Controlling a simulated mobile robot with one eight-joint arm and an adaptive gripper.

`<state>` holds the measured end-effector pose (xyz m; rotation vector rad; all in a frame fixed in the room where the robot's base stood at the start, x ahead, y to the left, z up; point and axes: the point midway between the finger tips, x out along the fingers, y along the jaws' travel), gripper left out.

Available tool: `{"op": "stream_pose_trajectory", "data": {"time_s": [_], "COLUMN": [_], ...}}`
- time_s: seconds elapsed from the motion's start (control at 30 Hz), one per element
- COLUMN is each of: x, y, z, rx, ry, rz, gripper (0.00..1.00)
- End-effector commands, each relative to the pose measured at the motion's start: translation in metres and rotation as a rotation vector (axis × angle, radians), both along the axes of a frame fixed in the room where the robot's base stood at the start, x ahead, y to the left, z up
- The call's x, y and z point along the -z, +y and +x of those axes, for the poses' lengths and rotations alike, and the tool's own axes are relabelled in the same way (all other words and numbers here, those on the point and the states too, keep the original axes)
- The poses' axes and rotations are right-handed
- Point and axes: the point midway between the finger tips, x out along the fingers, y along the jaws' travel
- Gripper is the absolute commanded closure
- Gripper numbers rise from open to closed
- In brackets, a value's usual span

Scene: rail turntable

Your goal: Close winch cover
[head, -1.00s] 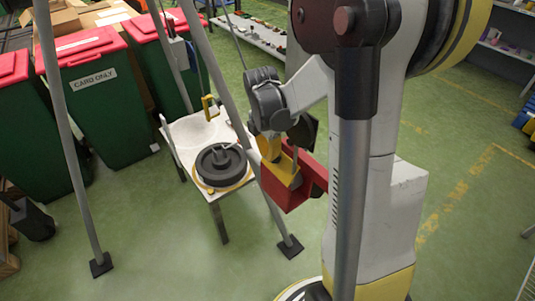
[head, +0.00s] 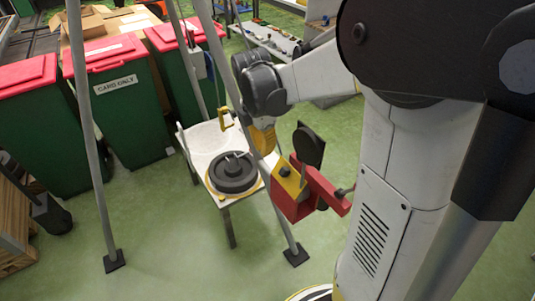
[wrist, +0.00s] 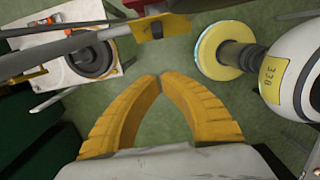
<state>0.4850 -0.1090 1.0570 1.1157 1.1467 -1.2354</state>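A red box-like unit with a yellow plate, which looks like the winch (head: 292,203), stands by the near tripod leg in the head view. A dark rounded flap (head: 309,145) stands up above it; it may be the cover, raised. In the wrist view a yellow plate (wrist: 160,27) with a dark spot shows at the top by the grey leg. My gripper (wrist: 161,78) has yellow fingers with tips together and nothing between them. In the head view my gripper (head: 264,140) is partly behind the tripod leg, left of the flap and apart from it.
Grey tripod legs (head: 92,140) stand around a white table (head: 197,146) with a black round weight (head: 232,174). A yellow hook (head: 227,119) hangs over the table. Green bins (head: 125,115) with red lids stand behind at left. Green floor in front is clear.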

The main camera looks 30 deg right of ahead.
Motion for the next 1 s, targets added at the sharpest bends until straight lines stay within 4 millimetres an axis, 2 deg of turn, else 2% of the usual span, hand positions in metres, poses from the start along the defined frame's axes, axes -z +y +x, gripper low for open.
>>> {"op": "stream_pose_trajectory", "data": {"time_s": [0.1, 0.27, 0.37, 0.77, 1.0], "x": [-0.003, 0.006, 0.019, 0.101, 0.117], "y": [0.011, 0.009, 0.007, -0.010, -0.037], "z": [0.003, 0.003, 0.004, 0.004, 0.004], "rx": [-0.008, -0.001, -0.002, -0.002, 0.000], "ry": [-0.002, -0.005, -0.005, -0.005, -0.004], "rz": [-0.082, -0.110, -0.109, -0.108, -0.108], "gripper": [1.00, 1.00, 1.00, 1.00, 1.00]}}
